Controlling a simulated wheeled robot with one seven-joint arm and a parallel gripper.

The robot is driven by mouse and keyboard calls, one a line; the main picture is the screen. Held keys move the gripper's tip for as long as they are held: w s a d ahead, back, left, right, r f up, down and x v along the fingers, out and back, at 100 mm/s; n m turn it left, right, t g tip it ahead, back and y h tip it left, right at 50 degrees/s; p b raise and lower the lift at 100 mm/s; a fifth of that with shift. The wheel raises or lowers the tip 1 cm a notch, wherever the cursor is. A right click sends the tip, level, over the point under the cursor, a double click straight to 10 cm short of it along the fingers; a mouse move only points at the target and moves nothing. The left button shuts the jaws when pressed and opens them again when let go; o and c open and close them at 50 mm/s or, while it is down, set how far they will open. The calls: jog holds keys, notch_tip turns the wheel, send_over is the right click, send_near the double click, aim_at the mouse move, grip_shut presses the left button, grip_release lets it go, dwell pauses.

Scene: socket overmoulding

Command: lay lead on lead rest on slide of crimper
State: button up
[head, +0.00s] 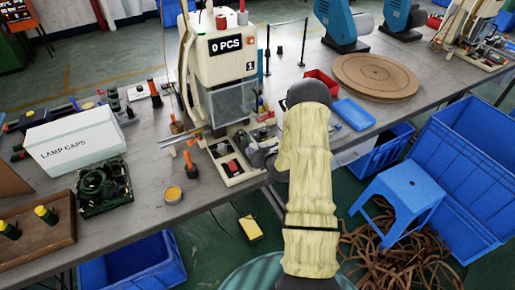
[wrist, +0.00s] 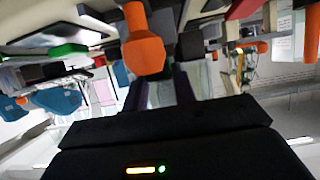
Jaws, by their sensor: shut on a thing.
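The crimper (head: 228,75) is a pale machine with a "0 PCS" display, standing at the table's front edge in the head view. Its low base tray (head: 236,175) sticks out toward me. My gripper (head: 262,152) is at the right side of that base, mostly hidden by my own arm. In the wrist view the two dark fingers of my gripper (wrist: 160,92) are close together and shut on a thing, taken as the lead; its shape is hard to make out. A large orange part (wrist: 143,40) shows just beyond the fingers. I cannot make out the lead rest.
An orange-handled tool (head: 190,165) and a yellow pot (head: 173,194) stand left of the crimper base. A white lamp caps box (head: 75,140) is farther left. A blue tray (head: 353,114) and round wooden board (head: 375,78) lie right. A blue stool (head: 405,190) stands on the floor.

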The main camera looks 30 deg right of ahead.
jog(key=shift+f, duration=0.15)
jog(key=o, duration=1)
jog(key=shift+r, duration=0.25)
jog(key=shift+s, duration=0.4)
jog(key=b+v, duration=0.2)
jog(key=v, duration=0.9)
jog(key=shift+s, duration=0.15)
